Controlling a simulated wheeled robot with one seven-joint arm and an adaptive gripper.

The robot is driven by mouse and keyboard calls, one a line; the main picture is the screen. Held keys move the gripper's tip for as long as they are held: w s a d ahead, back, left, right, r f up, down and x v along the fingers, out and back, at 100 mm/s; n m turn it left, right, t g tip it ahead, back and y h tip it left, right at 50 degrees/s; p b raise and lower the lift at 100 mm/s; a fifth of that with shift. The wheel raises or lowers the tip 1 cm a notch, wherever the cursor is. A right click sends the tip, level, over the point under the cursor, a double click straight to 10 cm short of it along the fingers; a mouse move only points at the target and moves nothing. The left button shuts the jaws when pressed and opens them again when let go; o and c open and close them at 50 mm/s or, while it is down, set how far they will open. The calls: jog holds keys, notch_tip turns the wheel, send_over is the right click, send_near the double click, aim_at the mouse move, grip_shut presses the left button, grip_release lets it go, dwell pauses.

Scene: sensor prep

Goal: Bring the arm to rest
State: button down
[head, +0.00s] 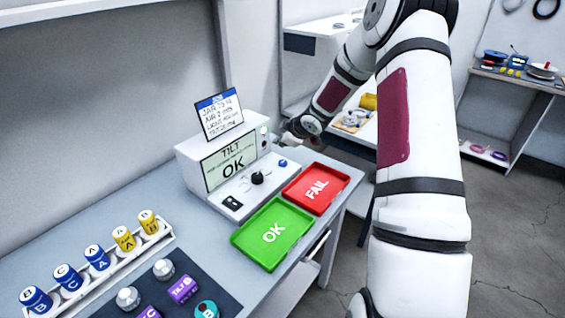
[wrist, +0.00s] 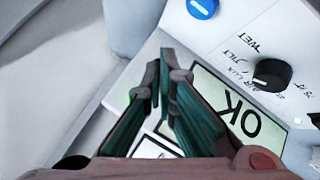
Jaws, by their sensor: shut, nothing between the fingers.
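My gripper (wrist: 163,62) is shut and empty, its two fingers together in the middle of the wrist view. In the head view my gripper (head: 288,139) is small and partly hidden at the right end of the white test device (head: 190,158). My arm reaches down from the top right to that spot. In the wrist view the device's screen reading OK (wrist: 240,115), a black knob (wrist: 271,74) and a blue button (wrist: 203,7) show beside and beyond the fingers. Whether the fingers touch the device I cannot tell.
A green OK tray (head: 245,247) and a red FAIL tray (head: 340,178) lie empty in front of the device. A rack (head: 85,290) of blue and yellow jars stands at left, by a dark mat (head: 222,291) with several parts. Shelves stand behind.

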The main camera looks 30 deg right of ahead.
jog(key=s+a+r+m+g+h, duration=0.1)
jog(key=s+a+r+m, duration=0.15)
jog(key=s+r, duration=0.35)
jog(key=s+a+r+m+h, duration=0.15)
jog(key=s+a+r, duration=0.25)
jog(key=r, duration=0.5)
jog(key=s+a+r+m+g+h, duration=0.1)
jog(key=s+a+r, duration=0.35)
jog(key=r, duration=0.25)
jog(key=s+a+r+m+y, duration=0.1)
jog(key=s+a, duration=0.3)
jog(key=s, duration=0.4)
jog(key=s+a+r+m+g+y, duration=0.1)
jog(key=s+a, duration=0.3)
jog(key=s, duration=0.5)
jog(key=s+a+m+y, duration=0.1)
jog(key=s+a, duration=0.3)
jog(key=s, duration=0.5)
jog(key=shift+a+r+m+g, duration=0.25)
jog(key=shift+r+m+g, duration=0.15)
jog(key=shift+m, duration=0.2)
jog(key=shift+a, duration=0.1)
